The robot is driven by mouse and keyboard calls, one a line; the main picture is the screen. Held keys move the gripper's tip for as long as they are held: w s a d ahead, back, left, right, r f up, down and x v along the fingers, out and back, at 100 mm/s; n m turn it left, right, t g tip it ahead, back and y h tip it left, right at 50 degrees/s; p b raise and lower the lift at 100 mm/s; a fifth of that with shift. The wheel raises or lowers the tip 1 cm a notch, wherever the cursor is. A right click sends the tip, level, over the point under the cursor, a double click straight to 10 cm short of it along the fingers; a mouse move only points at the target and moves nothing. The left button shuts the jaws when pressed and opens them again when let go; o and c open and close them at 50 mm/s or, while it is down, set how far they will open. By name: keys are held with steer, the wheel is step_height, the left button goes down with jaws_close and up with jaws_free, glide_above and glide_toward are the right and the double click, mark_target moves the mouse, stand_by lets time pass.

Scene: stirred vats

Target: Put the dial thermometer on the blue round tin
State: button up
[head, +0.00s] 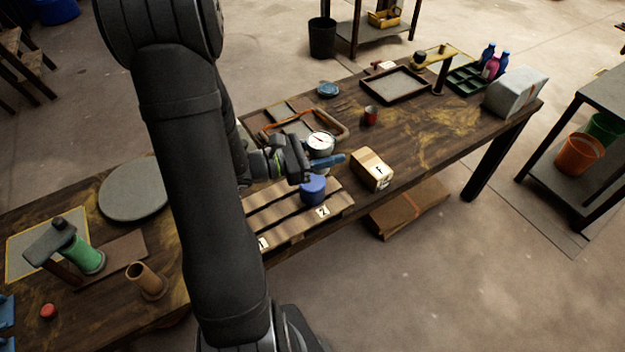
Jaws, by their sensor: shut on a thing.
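The dial thermometer (320,142) has a round white face with a red mark. The fingers partly hide the thermometer's lower part. From this view I cannot tell the exact gap between the thermometer and the tin.
A box marked "F" (372,170) stands right of the tin. Behind are an orange-handled tray (338,126), a red can (370,115) and a dark-framed tray (396,85). A grey disc (134,190) lies left.

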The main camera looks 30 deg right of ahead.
steer(key=s+d+m+g, duration=0.1)
steer(key=s+d+g, duration=0.1)
steer(key=s+d, duration=0.35)
glide_above(319, 180)
steer(key=shift+y, duration=0.4)
step_height(319, 180, down, 6)
steer(key=shift+f, duration=0.1)
steer(key=shift+f+m+g, duration=0.3)
steer(key=shift+f, duration=1.65)
steer(key=shift+f, duration=0.1)
steer(key=o, duration=1.1)
